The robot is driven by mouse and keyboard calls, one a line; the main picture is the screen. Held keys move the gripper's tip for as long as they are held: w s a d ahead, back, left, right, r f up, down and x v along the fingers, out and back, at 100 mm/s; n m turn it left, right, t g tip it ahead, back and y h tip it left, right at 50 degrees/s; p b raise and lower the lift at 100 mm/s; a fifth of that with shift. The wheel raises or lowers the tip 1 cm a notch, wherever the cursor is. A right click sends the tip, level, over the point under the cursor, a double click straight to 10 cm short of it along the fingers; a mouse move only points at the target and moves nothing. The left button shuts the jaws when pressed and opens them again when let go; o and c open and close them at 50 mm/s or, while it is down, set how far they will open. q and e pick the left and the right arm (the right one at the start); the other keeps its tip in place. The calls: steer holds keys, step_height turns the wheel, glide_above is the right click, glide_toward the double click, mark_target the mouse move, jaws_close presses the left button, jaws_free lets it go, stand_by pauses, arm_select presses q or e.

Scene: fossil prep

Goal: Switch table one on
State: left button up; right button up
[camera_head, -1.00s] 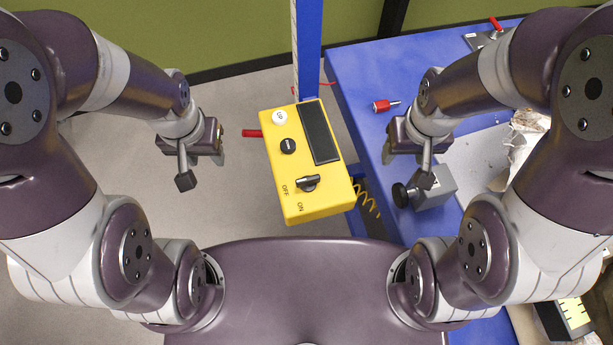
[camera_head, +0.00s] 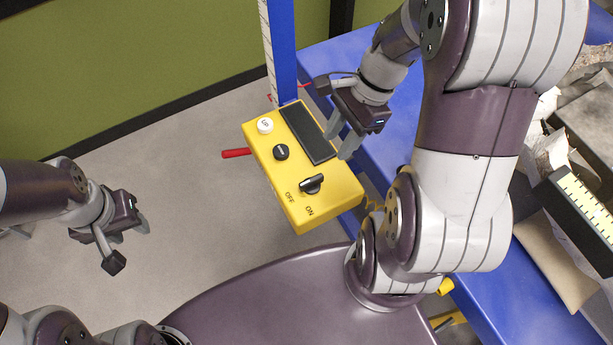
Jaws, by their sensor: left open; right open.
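A yellow control box (camera_head: 335,205) is fixed to a blue post. On its face are a black rotary switch (camera_head: 312,184) beside the printed words OFF and ON, a second round black knob (camera_head: 281,152), a white button (camera_head: 265,125) and a dark display (camera_head: 303,132). I cannot tell surely which word the rotary switch points at. My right gripper (camera_head: 341,141) is open and empty, above the box's right edge near the display, up and right of the rotary switch. My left gripper (camera_head: 127,239) is open and empty over the floor, well left of the box.
A red lever (camera_head: 236,153) sticks out from the box's left side. The blue post (camera_head: 283,50) with a scale rises behind it. A blue table (camera_head: 347,53) stands to the right, with pale fossil pieces partly hidden by my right arm.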

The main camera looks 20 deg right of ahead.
mark_target(312, 180)
steer(key=x, duration=0.3)
steer(key=a+x, duration=0.1)
steer(key=x, duration=0.5)
steer(key=shift+w+a+r+b, duration=0.15)
steer(key=shift+a+b, duration=0.1)
steer(key=shift+b, duration=0.15)
step_height(312, 180, down, 3)
steer(key=shift+r, duration=0.25)
steer(key=shift+a, duration=0.25)
steer(key=shift+c, duration=0.3)
arm_select(q)
steer(key=f, duration=0.1)
steer(key=a+f, duration=0.1)
steer(key=f, duration=0.1)
steer(key=shift+w+a, duration=0.1)
arm_select(e)
jaws_close()
